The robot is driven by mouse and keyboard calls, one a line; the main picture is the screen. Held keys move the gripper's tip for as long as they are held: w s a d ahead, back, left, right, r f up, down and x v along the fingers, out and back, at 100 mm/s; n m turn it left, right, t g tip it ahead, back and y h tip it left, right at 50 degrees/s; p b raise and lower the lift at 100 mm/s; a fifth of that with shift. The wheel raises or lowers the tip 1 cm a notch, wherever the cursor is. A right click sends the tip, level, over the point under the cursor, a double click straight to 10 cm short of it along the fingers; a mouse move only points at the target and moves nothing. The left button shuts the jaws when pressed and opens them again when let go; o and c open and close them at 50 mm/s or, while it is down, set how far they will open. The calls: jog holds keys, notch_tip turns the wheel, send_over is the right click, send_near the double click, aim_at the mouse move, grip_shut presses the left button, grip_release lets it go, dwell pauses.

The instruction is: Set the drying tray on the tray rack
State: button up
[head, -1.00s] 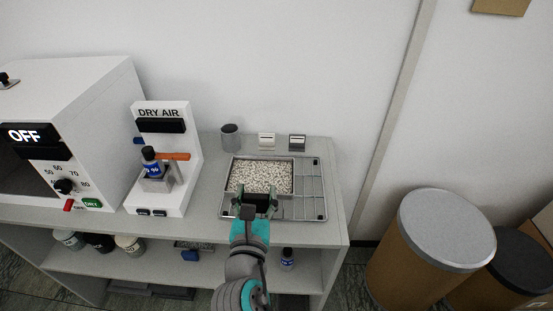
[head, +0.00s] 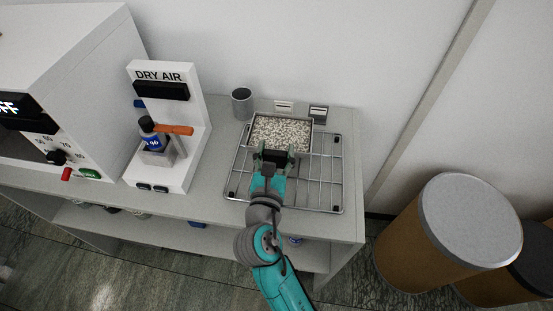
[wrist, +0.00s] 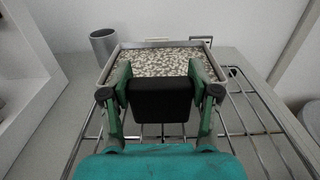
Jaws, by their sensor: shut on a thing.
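The drying tray (head: 281,132) is a shallow metal tray filled with pale speckled pellets. It also shows in the wrist view (wrist: 165,62), in front of my fingers. My gripper (head: 274,160) is shut on the tray's near edge; in the wrist view my gripper (wrist: 164,85) hides that edge. The tray rack (head: 322,190) is a wire rack lying on the bench top. The tray is over the rack's back left part and reaches past its far edge. I cannot tell whether the tray touches the wires.
A grey metal cup (head: 242,104) stands behind the rack on the left. Two small card holders (head: 318,114) stand at the back. The white DRY AIR unit (head: 166,125) with a blue-labelled bottle is on the left. The rack's right and front wires are bare.

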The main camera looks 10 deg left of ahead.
jog(key=shift+f, duration=1.85)
jog(key=o, duration=1.3)
jog(key=shift+f, duration=0.15)
jog(key=shift+s, duration=0.15)
jog(key=s, duration=1.1)
jog(key=shift+s+a, duration=0.2)
jog(key=shift+s, duration=0.15)
